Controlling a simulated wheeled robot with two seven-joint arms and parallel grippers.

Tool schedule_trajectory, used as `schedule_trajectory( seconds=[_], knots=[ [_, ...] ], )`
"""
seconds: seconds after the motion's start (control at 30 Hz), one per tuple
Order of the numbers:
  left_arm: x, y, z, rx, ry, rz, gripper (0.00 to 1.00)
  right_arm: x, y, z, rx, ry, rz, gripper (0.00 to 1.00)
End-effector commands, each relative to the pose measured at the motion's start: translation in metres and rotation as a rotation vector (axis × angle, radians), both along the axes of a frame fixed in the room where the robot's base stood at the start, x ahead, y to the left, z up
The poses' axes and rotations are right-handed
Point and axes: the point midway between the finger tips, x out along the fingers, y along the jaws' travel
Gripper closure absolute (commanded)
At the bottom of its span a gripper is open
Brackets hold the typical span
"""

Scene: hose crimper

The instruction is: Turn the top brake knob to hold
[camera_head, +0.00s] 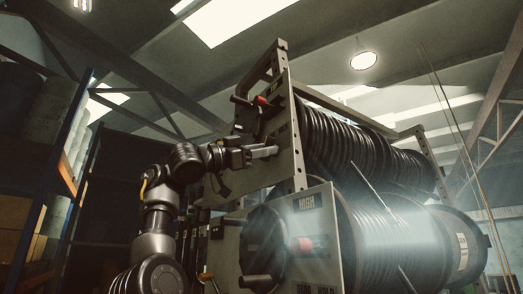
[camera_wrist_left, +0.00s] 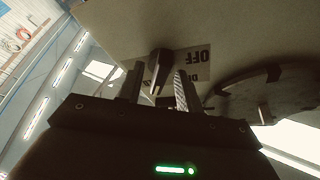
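The top reel's grey side panel (camera_head: 284,152) stands upright in the head view, with a dark crank and red part (camera_head: 261,101) near its top. My left gripper (camera_head: 272,152) is at the lower part of this panel and hides the knob there. In the left wrist view, a small dark brake knob (camera_wrist_left: 157,66) sits on the pale panel beside an OFF label (camera_wrist_left: 207,57). My left gripper (camera_wrist_left: 160,84) is open, one finger on either side of the knob. I cannot tell whether the fingers touch it. My right gripper is not in view.
A larger lower reel (camera_head: 390,235) has its own panel (camera_head: 318,255) marked HIGH, close below my left arm. A wound black hose (camera_head: 350,145) is behind the top panel. Shelving (camera_head: 70,165) stands at the left. A round dark part (camera_wrist_left: 270,95) is right of the knob.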

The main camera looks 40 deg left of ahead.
Motion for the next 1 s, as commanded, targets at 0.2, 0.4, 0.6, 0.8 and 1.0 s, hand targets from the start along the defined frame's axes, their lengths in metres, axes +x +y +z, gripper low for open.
schedule_trajectory(
  seconds=[0.2, 0.4, 0.6, 0.8, 1.0],
  knots=[
    [-0.003, 0.002, -0.002, -0.002, -0.001, 0.000, 0.65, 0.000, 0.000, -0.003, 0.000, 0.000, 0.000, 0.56],
    [-0.029, 0.017, -0.015, -0.003, -0.003, 0.002, 0.65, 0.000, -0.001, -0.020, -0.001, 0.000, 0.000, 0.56],
    [-0.063, 0.035, -0.031, -0.002, -0.001, 0.001, 0.65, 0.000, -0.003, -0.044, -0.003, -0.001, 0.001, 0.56],
    [-0.083, 0.046, -0.036, -0.001, 0.000, 0.000, 0.65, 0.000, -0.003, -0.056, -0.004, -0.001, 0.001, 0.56],
    [-0.089, 0.049, -0.036, -0.001, 0.000, -0.001, 0.65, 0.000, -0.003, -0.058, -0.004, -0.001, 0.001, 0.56]
  ],
)
